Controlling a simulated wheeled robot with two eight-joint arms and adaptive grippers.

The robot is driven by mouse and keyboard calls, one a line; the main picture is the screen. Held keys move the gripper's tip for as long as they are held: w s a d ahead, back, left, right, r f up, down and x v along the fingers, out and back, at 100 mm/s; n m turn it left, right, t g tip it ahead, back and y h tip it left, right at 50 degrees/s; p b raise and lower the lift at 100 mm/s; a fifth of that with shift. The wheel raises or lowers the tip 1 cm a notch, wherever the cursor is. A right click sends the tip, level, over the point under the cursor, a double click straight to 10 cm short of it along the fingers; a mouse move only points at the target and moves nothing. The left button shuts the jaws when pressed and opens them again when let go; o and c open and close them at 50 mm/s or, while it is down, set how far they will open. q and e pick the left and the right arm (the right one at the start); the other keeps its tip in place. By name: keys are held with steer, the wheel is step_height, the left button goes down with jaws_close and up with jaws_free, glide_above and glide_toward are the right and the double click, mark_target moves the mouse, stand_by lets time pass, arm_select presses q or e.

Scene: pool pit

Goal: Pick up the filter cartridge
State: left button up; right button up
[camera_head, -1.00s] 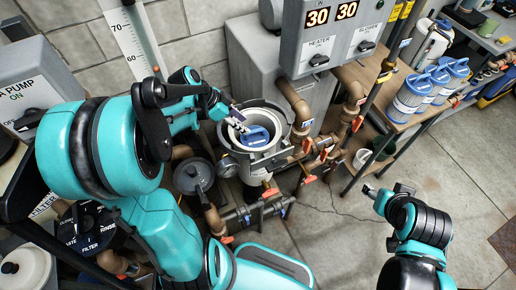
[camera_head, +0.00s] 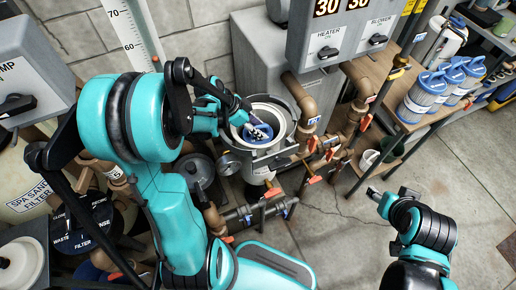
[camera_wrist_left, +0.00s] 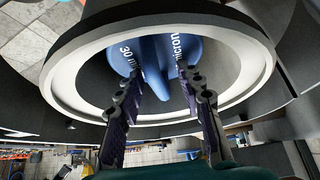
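The filter cartridge (camera_head: 251,139) sits upright inside the open round housing (camera_head: 287,117); only its blue top shows. In the left wrist view the blue top (camera_wrist_left: 160,55) reads "30" and "micron" and has a raised handle rib across its middle. My left gripper (camera_wrist_left: 162,82) points down into the housing. Its two fingers are apart, one on each side of the rib, with a gap still showing. In the head view the left gripper (camera_head: 262,130) covers part of the blue top. My right gripper (camera_head: 372,194) hangs over the floor, away from the housing; its finger opening is unclear.
Brown pipes with red valve handles (camera_head: 366,122) stand right of the housing. A grey control box (camera_head: 345,40) hangs behind it. A round grey lid (camera_head: 194,172) is at its left. The floor at right is open.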

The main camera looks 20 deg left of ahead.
arm_select(q)
jaws_close()
steer(key=shift+r, duration=0.15)
